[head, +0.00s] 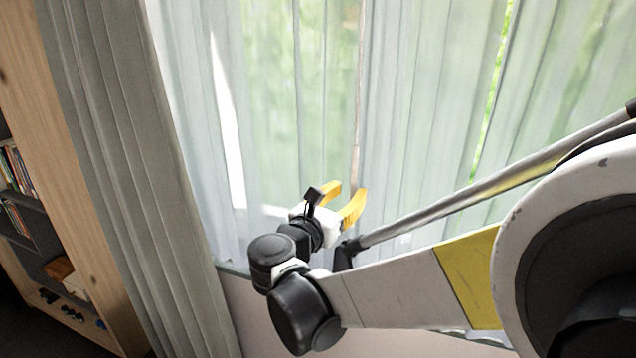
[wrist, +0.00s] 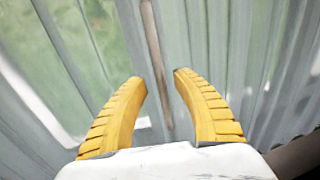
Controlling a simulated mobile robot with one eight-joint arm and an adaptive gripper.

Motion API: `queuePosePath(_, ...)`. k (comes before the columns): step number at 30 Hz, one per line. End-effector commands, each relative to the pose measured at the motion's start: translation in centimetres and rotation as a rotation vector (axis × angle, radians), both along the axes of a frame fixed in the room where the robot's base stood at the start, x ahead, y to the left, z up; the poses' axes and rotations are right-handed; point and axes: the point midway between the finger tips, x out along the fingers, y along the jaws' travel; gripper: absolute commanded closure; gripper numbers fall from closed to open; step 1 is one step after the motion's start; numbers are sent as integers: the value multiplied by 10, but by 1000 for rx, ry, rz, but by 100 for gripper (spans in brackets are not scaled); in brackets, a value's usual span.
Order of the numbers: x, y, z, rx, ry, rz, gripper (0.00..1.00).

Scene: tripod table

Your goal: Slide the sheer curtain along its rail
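The sheer curtain (head: 410,110) hangs in pale, see-through folds across the window in the head view, with green showing behind it. My gripper (head: 348,192) is in front of the curtain's lower middle. In the wrist view my gripper (wrist: 160,76) has its two yellow fingers apart, with nothing clearly held between them. A thin brownish upright strip (wrist: 157,60) runs down the curtain and lines up with the gap between the fingers. I cannot tell whether the fingertips touch the cloth. The rail is out of view.
A thick grey drape (head: 115,150) hangs left of the sheer curtain. A wooden bookcase (head: 60,130) with books stands at the far left. A pale wall (head: 250,310) lies below the window. My arm fills the lower right of the head view.

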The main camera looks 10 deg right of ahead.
Motion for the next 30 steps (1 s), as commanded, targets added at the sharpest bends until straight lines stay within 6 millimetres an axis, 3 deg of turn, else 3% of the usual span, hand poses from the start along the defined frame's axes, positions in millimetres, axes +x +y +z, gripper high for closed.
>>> queuePosePath(6, 18, -17, -1, 1, 0, -1, 65)
queuePosePath(16, 21, -19, 0, 1, 0, 0, 65)
queuePosePath(20, 21, -19, 0, 1, 0, 0, 100)
queuePosePath(30, 21, -24, 0, 1, 0, -1, 100)
